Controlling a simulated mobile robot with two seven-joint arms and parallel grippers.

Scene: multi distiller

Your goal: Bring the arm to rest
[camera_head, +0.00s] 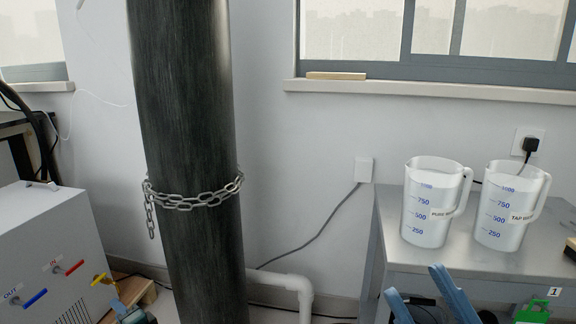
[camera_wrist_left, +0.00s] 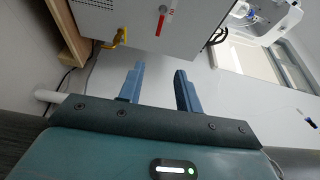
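My left gripper (camera_wrist_left: 160,80) shows in the left wrist view with its two blue fingers spread apart and nothing between them. It points toward the lower side of a grey-white machine box and does not touch it as far as I can tell. In the head view only a small dark blue part of my left gripper (camera_head: 130,314) shows at the bottom left, beside the box. My right gripper (camera_head: 425,290) shows at the bottom right of the head view, in front of the metal table. Its two blue fingers are apart, with nothing seen between them.
The machine box (camera_head: 45,255) has red, blue and yellow valve handles. A dark pillar (camera_head: 190,130) with a chain stands between the grippers. Two filled measuring jugs (camera_head: 428,215) (camera_head: 505,215) stand on the metal table (camera_head: 395,225). A green object (camera_head: 532,312) is at the lower right.

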